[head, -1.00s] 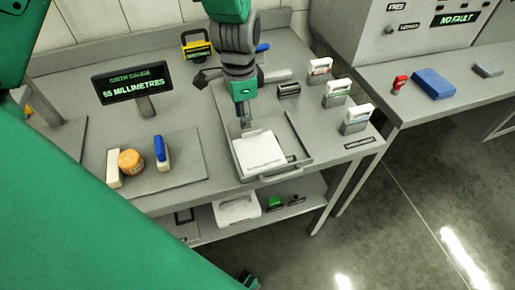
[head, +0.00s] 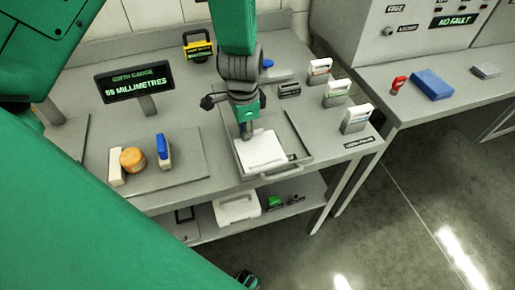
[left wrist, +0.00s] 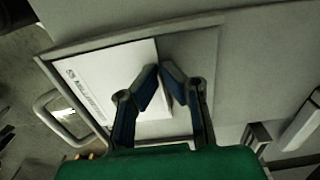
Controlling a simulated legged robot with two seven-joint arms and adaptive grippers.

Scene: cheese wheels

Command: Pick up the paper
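A white sheet of paper (head: 262,151) lies flat in a grey shallow tray (head: 300,152) on the workbench. In the left wrist view the paper (left wrist: 95,85) shows print along its left edge. My left gripper (head: 247,132) points down at the paper's far edge in the head view. In the left wrist view the fingertips of my left gripper (left wrist: 161,68) nearly meet at the paper's right edge. I cannot tell whether they pinch it.
The tray has a handle (left wrist: 62,115). White-topped blocks (head: 337,92) stand to its right. A display (head: 133,86), orange wheel (head: 132,159) and blue block (head: 163,150) are to its left. A second bench holds a blue box (head: 432,84). The floor between benches is clear.

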